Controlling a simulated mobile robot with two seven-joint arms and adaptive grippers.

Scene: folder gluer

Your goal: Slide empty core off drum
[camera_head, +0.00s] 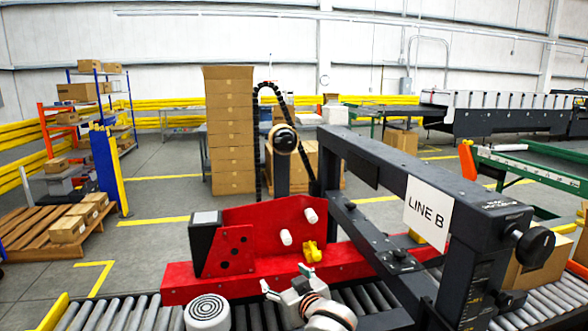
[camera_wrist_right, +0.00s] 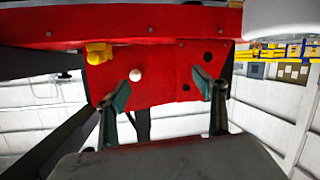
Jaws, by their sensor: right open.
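The drum (camera_head: 285,138) is a black round hub on top of a dark upright post behind the red tape head. The empty core (camera_head: 279,150) shows as a thin tan ring around the drum. My right gripper (camera_head: 286,279) is low in front of the red tape head (camera_head: 262,232), well below the drum and apart from it. In the right wrist view, my right gripper (camera_wrist_right: 162,84) has its two green-tipped fingers spread with nothing between them, facing the red plate. The core cannot be made out in that view. My left gripper is not in view.
A yellow knob (camera_head: 312,251) and white rollers (camera_head: 286,237) stick out from the red plate. A black frame arm with a LINE B sign (camera_head: 426,212) blocks the right side. A black cable chain (camera_head: 257,130) rises beside the drum. Stacked cartons (camera_head: 229,130) stand behind.

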